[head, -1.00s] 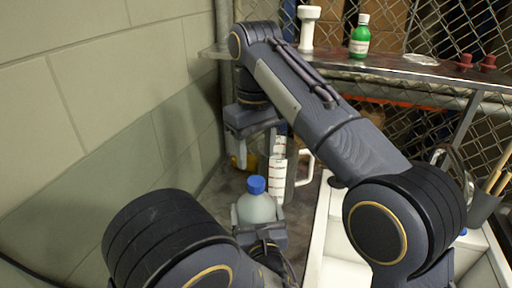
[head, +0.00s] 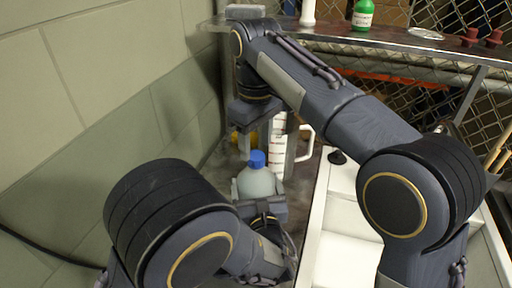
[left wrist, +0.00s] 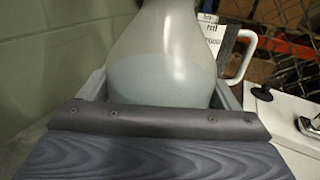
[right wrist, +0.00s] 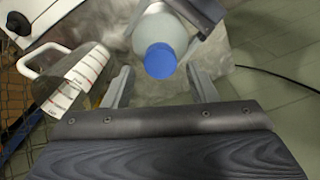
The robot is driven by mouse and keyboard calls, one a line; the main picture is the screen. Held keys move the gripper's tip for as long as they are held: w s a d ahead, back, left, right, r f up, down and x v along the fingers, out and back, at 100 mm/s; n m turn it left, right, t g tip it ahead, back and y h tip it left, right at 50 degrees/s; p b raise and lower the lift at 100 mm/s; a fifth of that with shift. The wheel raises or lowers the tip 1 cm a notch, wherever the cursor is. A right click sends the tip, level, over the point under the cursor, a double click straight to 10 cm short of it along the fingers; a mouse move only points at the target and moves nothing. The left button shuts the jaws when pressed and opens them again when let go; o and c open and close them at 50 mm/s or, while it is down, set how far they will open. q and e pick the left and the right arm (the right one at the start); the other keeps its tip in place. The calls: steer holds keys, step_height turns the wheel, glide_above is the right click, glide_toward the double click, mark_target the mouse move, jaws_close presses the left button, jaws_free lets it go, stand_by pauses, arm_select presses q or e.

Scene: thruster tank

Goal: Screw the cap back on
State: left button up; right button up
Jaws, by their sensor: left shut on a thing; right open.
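A pale, translucent bottle (head: 256,185) stands upright with a blue cap (head: 257,159) on its top. I cannot tell how tightly the cap sits. My left gripper (head: 260,200) is shut on the bottle's body; the left wrist view shows the bottle (left wrist: 165,60) between its fingers, with the cap out of frame. My right gripper (head: 266,150) hangs above the bottle, pointing down, open and empty. In the right wrist view the blue cap (right wrist: 160,61) lies just beyond the open fingertips, roughly centred between them, and seems not touched.
A measuring jug (head: 303,145) with a white handle stands close behind the bottle. A yellow object (head: 236,138) is partly hidden behind my right gripper. A white sink (head: 345,215) lies to the right, a wall to the left. A shelf (head: 400,42) with a green bottle (head: 362,15) runs above.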

steer(key=shift+f, duration=1.45)
steer(key=c, duration=1)
steer(key=o, duration=1.2)
steer(key=shift+c, duration=0.2)
steer(key=shift+r, duration=0.1)
step_height(320, 180, up, 7)
steer(key=shift+r, duration=0.15)
arm_select(q)
steer(key=o, duration=1.8)
steer(key=shift+c, duration=0.2)
